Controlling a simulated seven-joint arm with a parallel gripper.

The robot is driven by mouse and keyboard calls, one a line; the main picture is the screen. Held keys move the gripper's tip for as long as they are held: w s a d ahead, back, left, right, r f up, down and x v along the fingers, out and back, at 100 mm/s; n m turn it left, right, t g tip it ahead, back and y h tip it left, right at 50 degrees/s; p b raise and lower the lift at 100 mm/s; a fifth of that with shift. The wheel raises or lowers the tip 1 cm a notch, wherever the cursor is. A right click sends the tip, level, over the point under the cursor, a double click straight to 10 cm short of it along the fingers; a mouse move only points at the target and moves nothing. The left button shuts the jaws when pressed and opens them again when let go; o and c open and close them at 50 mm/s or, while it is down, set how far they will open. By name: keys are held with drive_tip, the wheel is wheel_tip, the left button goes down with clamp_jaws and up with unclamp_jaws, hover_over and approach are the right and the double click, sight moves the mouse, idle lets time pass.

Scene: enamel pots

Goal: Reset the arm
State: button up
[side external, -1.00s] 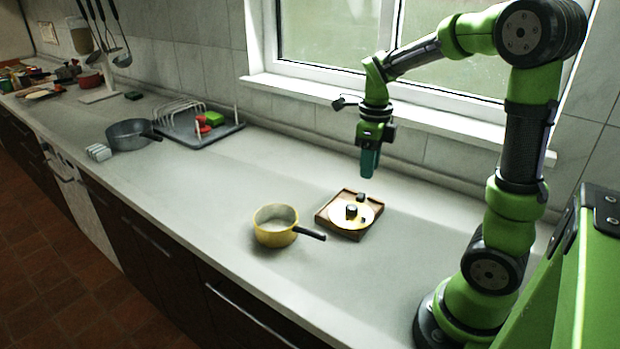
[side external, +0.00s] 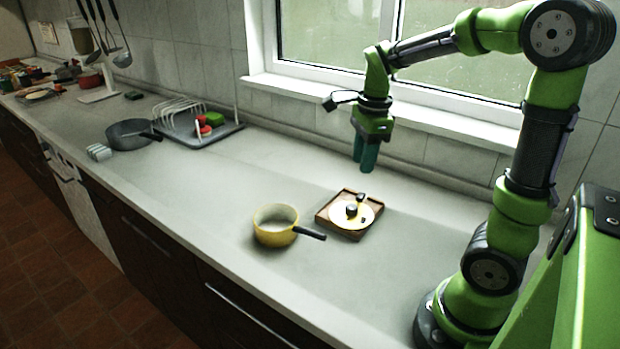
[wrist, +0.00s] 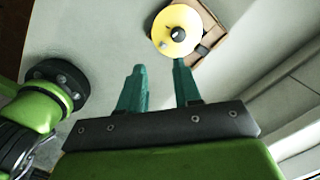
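My gripper (side external: 364,166) hangs above the counter, behind the wooden tray and in front of the window. In the wrist view its two teal fingers (wrist: 158,80) stand apart with nothing between them, so it is open and empty. A yellow lid (side external: 342,219) with a dark knob lies on the square wooden tray (side external: 325,222), below and in front of my gripper. The lid (wrist: 185,40) and tray (wrist: 205,12) also show at the top of the wrist view. A yellow pot (side external: 272,232) with a dark handle stands without a lid left of the tray.
A dark grey pan (side external: 128,138) and a dish rack (side external: 185,128) with red and green things stand farther left on the counter (side external: 220,190). Utensils (side external: 100,35) hang at the far left. The window sill (side external: 440,118) runs behind my gripper. Counter around the tray is mostly clear.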

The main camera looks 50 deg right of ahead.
drive_tip(key=s+a+r+n+t+y, duration=0.1)
drive_tip(key=s+a+r+n+t, duration=0.1)
drive_tip(key=a+n, duration=0.6)
drive_tip(key=s+a+r+n+t, duration=0.2)
drive_tip(key=s+a+n+t, duration=0.2)
drive_tip(key=a+n, duration=0.4)
drive_tip(key=n, duration=0.5)
drive_tip(key=shift+a+r+n+y, duration=0.25)
drive_tip(key=shift+a+n+y, duration=0.05)
drive_tip(key=shift+n+y, duration=0.1)
